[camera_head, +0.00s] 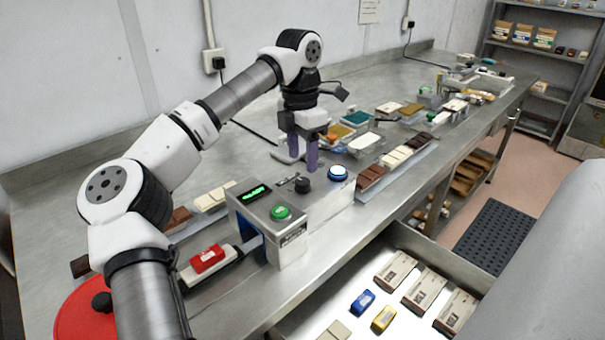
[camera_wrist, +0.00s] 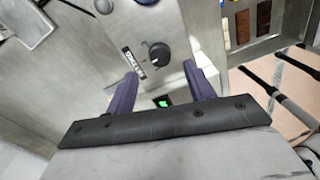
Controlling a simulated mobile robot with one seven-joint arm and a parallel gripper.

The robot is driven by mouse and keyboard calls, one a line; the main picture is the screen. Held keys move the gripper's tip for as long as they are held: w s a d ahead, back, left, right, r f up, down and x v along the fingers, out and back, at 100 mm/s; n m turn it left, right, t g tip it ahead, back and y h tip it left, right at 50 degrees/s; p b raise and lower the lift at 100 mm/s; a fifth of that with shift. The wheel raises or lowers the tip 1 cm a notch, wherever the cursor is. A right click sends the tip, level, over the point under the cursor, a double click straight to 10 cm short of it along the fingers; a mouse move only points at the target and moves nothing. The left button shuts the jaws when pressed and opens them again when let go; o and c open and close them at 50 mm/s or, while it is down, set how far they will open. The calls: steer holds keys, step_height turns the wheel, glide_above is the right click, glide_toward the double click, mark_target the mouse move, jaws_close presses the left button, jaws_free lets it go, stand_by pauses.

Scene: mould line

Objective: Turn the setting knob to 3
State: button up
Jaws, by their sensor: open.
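The setting knob (camera_head: 303,185) is a small round black dial on top of a grey metal machine housing (camera_head: 325,200). In the wrist view the knob (camera_wrist: 159,55) shows a short white pointer mark and a printed label strip beside it. The scale numbers are too small to read. My gripper (camera_head: 297,163) is open and empty, with its two purple fingers pointing down behind the knob. In the wrist view my gripper (camera_wrist: 161,77) has one finger to either side below the knob in the picture, apart from it.
A green button (camera_head: 281,212) and a lit green display (camera_head: 254,192) sit left of the knob. A blue-white button (camera_head: 338,173) sits to its right. A red block (camera_head: 208,259) lies at the machine's left opening. Trays of brown and cream bars (camera_head: 396,157) stand to the right.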

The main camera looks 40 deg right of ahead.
mark_target(304, 181)
step_height(304, 181, down, 6)
steer(key=shift+s+r+p, duration=0.1)
steer(key=shift+s+p, duration=0.05)
steer(key=shift+p, duration=0.25)
steer(key=shift+c, duration=0.3)
steer(key=c, duration=0.9)
steer(key=shift+m, duration=0.3)
steer(key=m+p, duration=0.1)
steer(key=m, duration=0.4)
steer(key=shift+r+m, duration=0.1)
steer(key=shift+m, duration=0.2)
steer(key=m+p, duration=0.1)
steer(key=m, duration=0.4)
steer(key=shift+s+m+y, duration=0.1)
steer(key=shift+m+y, duration=0.2)
